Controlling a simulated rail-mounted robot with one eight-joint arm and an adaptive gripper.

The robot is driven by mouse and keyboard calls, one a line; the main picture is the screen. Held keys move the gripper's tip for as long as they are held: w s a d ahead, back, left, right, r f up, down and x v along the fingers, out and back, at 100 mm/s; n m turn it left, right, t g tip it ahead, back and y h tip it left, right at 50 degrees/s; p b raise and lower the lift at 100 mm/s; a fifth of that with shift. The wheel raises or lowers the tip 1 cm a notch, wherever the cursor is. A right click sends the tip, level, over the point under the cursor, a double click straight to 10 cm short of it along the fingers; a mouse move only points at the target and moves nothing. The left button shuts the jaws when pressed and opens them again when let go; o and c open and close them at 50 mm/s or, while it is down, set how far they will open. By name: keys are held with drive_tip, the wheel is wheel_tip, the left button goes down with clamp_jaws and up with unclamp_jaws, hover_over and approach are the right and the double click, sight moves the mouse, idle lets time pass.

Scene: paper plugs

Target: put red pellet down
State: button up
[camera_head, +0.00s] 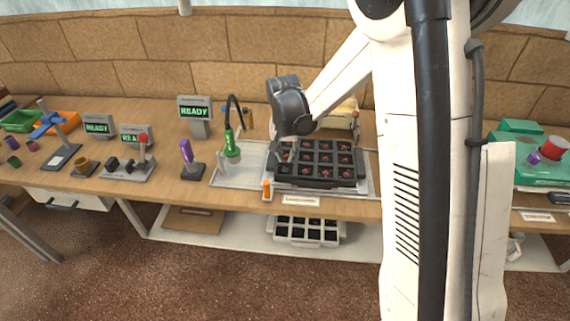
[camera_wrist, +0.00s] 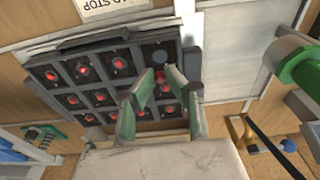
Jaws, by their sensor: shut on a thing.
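The black tray (camera_head: 318,182) lies on the table, with several red pellets in its compartments; it also shows in the wrist view (camera_wrist: 70,45). My gripper (camera_wrist: 160,78) points down over one corner of the tray. In the head view my gripper (camera_head: 287,152) is over the tray's left column. Its fingers are shut on a red pellet (camera_wrist: 160,77), of which only a little shows between the tips. A compartment with a dark round plug and no visible red (camera_wrist: 160,56) is just beyond the fingertips. The fingers hide part of the nearby compartments.
A green lamp-like nozzle on a bent black tube (camera_head: 232,148) stands close left of the tray; it shows large at right in the wrist view (camera_wrist: 300,62). An orange bottle (camera_head: 267,189) stands at the tray's front left. A purple item on a stand (camera_head: 187,153) is farther left.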

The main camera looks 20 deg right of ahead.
sight(285, 159)
drive_tip(key=shift+f, duration=2)
drive_tip(key=shift+f, duration=0.2)
drive_tip(key=o, duration=0.4)
drive_tip(key=shift+c, duration=0.2)
drive_tip(key=shift+r, duration=0.15)
